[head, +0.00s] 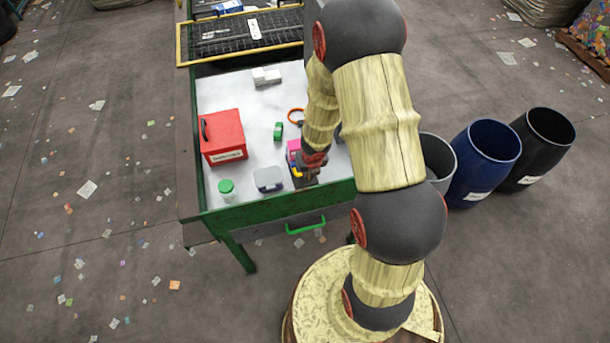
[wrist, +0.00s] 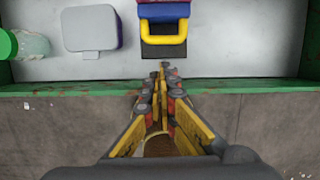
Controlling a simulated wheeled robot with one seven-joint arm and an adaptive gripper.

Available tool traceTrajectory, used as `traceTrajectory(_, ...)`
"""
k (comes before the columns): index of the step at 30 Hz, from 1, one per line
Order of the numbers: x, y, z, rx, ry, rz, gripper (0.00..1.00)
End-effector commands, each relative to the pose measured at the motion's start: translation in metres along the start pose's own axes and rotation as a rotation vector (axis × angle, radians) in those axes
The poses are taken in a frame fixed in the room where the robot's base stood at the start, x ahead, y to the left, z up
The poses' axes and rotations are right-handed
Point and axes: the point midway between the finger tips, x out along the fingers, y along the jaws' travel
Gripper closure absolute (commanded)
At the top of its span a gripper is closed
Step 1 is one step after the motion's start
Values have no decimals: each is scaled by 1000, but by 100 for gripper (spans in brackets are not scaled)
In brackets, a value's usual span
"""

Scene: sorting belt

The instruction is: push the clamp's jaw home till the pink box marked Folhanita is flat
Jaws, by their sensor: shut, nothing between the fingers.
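The clamp shows in the wrist view with a blue jaw (wrist: 163,10), a yellow U-shaped handle (wrist: 164,36) and a dark base plate (wrist: 162,51).
The white tabletop (head: 262,100) has a green rim (wrist: 60,90). A grey-lidded container (wrist: 92,28) and a green-capped jar (wrist: 28,45) stand left of the clamp. Bins stand right.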

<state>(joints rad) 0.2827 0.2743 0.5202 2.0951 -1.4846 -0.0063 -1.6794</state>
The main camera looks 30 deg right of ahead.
Motion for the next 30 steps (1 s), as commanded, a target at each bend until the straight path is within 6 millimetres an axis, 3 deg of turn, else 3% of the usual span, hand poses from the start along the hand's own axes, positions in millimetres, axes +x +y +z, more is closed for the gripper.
traceTrajectory(9, 60, 0, -2, 0, 2, 0, 100)
traceTrajectory(15, 82, 0, -1, -1, 1, 0, 100)
traceTrajectory(30, 89, 0, 0, -1, 1, 0, 100)
